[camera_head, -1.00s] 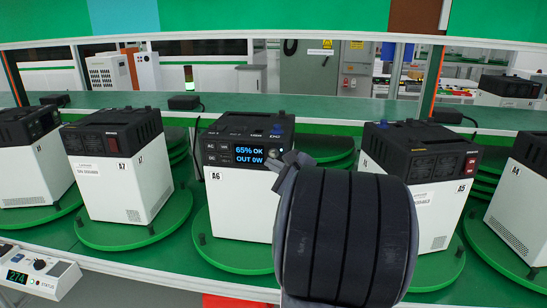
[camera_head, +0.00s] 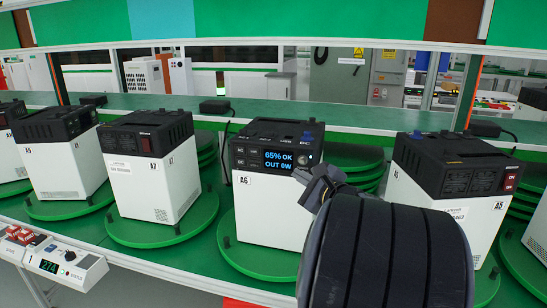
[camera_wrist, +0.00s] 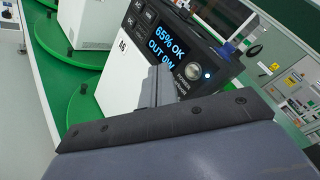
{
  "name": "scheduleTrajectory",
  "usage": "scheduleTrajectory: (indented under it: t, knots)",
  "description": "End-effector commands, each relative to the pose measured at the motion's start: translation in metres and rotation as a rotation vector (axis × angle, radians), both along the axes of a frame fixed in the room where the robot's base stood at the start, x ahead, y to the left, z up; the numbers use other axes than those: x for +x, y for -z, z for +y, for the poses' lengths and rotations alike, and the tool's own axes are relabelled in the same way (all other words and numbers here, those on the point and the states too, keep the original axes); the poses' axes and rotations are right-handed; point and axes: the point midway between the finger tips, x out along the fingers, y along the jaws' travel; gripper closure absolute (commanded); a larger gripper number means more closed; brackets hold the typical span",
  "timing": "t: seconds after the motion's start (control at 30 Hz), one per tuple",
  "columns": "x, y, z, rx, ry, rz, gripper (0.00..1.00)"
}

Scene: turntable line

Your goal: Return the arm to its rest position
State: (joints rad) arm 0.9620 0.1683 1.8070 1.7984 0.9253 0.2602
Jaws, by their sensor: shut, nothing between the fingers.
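My gripper (camera_head: 318,183) is in front of the power unit marked A6 (camera_head: 262,205), near the right side of its front panel. The large dark ribbed wrist part of my arm fills the lower right of the head view. In the wrist view my gripper (camera_wrist: 158,85) is shut and empty, with the A6 unit (camera_wrist: 122,75) just beyond it. The unit's screen (camera_head: 278,160) reads 65% OK, OUT 0W. I cannot tell whether the fingertips touch the panel. The arm hides the unit's lower right part.
Unit A7 (camera_head: 150,185) stands to the left and unit A5 (camera_head: 450,185) to the right, each on a green round turntable. A grey control box (camera_head: 62,262) with a 274 readout is at the lower left. A green shelf (camera_head: 330,115) runs behind.

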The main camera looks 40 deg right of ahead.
Motion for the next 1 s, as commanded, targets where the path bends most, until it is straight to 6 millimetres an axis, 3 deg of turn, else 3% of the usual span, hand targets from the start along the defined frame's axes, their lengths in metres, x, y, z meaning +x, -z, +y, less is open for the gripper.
scheduleTrajectory:
  t: [0.23,0.5,0.8,1.0]
  knots:
    - [0.012,-0.002,-0.014,0.002,-0.001,0.001,1.00]
    - [0.009,-0.005,-0.010,0.003,0.000,0.001,1.00]
    - [-0.017,0.000,0.019,-0.001,0.000,-0.001,1.00]
    - [-0.024,0.000,0.028,-0.001,0.001,-0.001,1.00]
